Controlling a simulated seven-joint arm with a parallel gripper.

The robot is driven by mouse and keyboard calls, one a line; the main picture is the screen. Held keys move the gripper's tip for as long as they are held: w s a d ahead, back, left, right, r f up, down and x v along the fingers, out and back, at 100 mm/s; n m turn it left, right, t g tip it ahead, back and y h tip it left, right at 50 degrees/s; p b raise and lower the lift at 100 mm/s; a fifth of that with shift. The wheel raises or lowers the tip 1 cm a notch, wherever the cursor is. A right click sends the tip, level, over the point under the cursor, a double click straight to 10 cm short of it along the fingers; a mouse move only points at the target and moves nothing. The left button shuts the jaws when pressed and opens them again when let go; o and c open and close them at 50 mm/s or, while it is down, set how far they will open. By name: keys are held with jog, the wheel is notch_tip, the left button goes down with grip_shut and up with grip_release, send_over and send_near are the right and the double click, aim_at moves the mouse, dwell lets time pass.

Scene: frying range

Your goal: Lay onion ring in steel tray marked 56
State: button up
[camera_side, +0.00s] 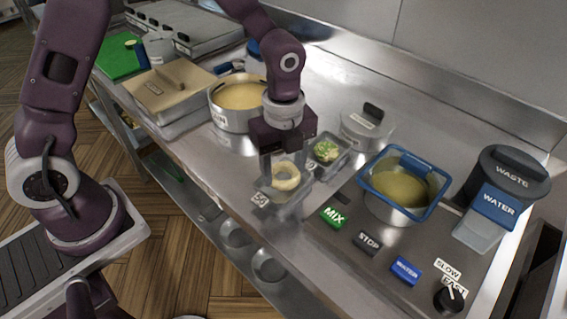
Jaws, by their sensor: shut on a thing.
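My gripper (284,167) points down at the middle of the counter and is shut on a pale, breaded onion ring (286,184). The ring's round hole shows, and the fingers partly cover its upper side. The ring is over or inside a small steel tray (288,212), whose tag at the front left appears to read 56. I cannot tell whether the ring touches the tray floor. The gripper hides the back of this tray.
A second small tray (343,163) with green food stands just behind to the right. A round pot (222,118) of yellowish contents is behind left. A blue-rimmed mixing pot (375,192), several buttons and a waste bin (507,180) stand to the right.

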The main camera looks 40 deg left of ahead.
jog(key=o, duration=1.1)
jog(key=shift+c, duration=0.2)
notch_tip(320, 180, up, 7)
